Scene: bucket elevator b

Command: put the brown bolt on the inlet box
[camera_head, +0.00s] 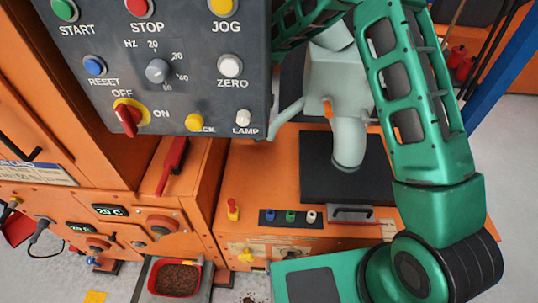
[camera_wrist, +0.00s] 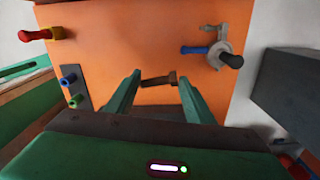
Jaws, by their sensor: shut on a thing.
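My gripper (camera_wrist: 160,78) shows in the wrist view with its two green fingers closed on a small brown bolt (camera_wrist: 160,80). The bolt lies crosswise between the fingertips, in front of an orange surface (camera_wrist: 150,45); I cannot tell whether it touches that surface. In the head view, the fingers and bolt are not visible. An orange box (camera_head: 310,215) with a dark top plate (camera_head: 320,175) stands at the centre right there. No label that I can read marks the inlet box, so I cannot tell whether this is it.
A grey control panel (camera_head: 200,70) hangs at the upper left of the head view. A red lever (camera_head: 173,165) and a red-rimmed tray of brown grains (camera_head: 175,277) are below it.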

